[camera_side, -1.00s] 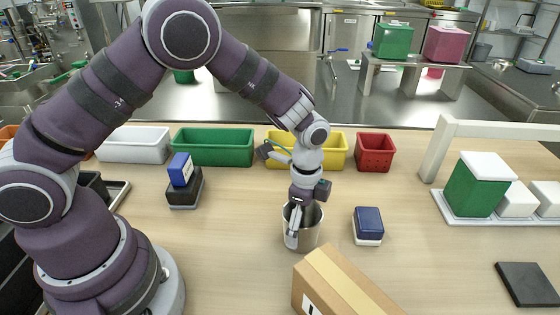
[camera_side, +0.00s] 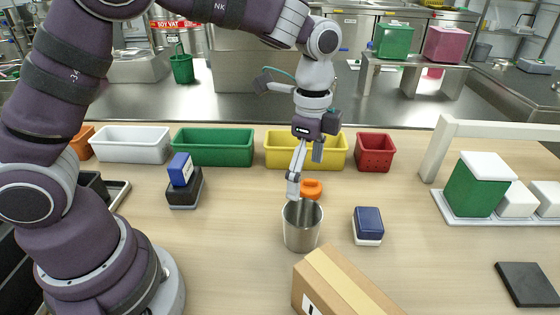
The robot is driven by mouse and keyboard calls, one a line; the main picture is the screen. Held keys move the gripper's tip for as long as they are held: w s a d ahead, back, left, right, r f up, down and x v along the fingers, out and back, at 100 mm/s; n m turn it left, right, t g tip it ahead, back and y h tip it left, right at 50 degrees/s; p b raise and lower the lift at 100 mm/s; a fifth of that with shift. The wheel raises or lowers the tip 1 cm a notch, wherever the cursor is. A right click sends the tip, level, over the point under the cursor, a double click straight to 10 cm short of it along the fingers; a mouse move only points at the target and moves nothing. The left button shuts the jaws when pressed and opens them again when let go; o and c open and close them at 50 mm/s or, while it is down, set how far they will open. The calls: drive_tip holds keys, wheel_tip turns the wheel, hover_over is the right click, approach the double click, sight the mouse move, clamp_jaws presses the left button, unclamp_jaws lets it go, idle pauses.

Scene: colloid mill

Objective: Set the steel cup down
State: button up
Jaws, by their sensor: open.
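The steel cup (camera_side: 301,232) stands upright on the wooden table, a little right of the picture's middle. Its open rim faces up and its inside is partly visible. My gripper (camera_side: 304,178) is above the cup's back rim, open and empty, with its fingers pointing down. One finger ends close to the rim; I cannot tell whether it touches. An orange object (camera_side: 312,188) shows on the table behind the cup.
A blue-and-white block (camera_side: 368,225) is right of the cup, and a cardboard box (camera_side: 340,285) is in front. White (camera_side: 131,145), green (camera_side: 213,147), yellow (camera_side: 335,150) and red (camera_side: 375,152) bins line the back.

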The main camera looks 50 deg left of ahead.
drive_tip(key=s+a+r+n+t, duration=0.6)
drive_tip(key=s+n, duration=0.5)
drive_tip(key=n, duration=0.2)
drive_tip(key=shift+s+a+r, duration=0.35)
drive_tip(key=shift+a+r, duration=0.55)
drive_tip(key=shift+a, duration=0.1)
